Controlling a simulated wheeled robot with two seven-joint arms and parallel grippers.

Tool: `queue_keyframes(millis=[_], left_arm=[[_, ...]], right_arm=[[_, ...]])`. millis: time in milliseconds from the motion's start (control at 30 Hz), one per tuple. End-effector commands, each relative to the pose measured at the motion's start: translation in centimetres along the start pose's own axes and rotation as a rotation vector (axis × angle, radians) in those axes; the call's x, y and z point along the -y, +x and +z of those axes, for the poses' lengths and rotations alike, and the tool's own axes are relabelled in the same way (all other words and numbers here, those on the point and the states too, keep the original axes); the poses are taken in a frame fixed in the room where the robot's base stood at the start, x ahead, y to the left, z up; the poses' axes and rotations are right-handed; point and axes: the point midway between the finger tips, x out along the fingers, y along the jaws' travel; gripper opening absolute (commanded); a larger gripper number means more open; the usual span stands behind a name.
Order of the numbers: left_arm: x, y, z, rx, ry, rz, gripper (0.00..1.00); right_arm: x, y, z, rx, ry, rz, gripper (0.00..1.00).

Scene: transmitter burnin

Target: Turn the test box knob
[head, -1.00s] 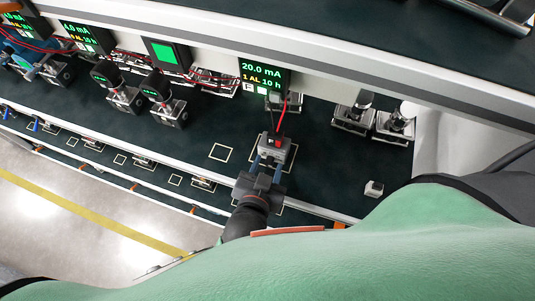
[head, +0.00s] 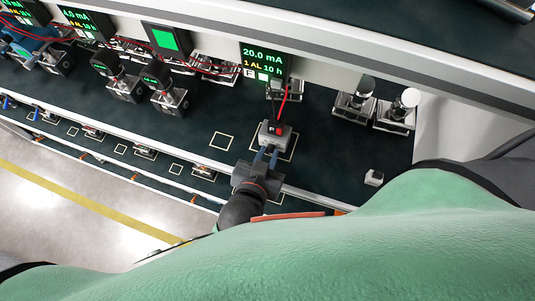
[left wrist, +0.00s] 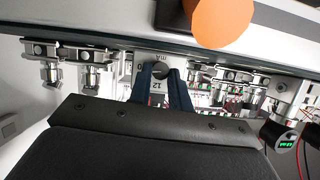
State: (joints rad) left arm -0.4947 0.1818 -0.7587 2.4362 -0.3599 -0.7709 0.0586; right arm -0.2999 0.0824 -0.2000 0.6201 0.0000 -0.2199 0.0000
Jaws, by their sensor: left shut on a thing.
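The test box (head: 276,134) is a small grey box with a red part on top, on the dark bench under the 20.0 mA display (head: 263,62). My left gripper (head: 266,152) is at its near side, with both blue fingers against the front face. In the left wrist view, the box's pale front (left wrist: 155,57) shows printed "mA" and "12". The dark round knob (left wrist: 161,69) sits between the fingertips (left wrist: 163,72), which are shut on it. The fingers partly hide the dial. My right gripper is out of view.
Red and black leads (head: 283,101) run up from the box to the display. Metal-mounted transmitters (head: 397,108) stand to the right, others (head: 168,95) to the left. A small pale block (head: 374,177) lies front right.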

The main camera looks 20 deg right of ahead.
Motion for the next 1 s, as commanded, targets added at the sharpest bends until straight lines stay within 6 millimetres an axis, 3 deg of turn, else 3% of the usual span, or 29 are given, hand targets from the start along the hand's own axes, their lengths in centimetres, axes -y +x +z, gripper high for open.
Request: queue_keyframes(millis=[500,1000], left_arm=[[0.48,0.03,0.12,0.001,-0.337,0.139,0.0],[0.58,0.06,0.17,0.001,-0.455,0.188,0.0]], right_arm=[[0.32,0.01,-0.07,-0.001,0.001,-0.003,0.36],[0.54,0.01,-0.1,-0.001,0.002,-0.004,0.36]])
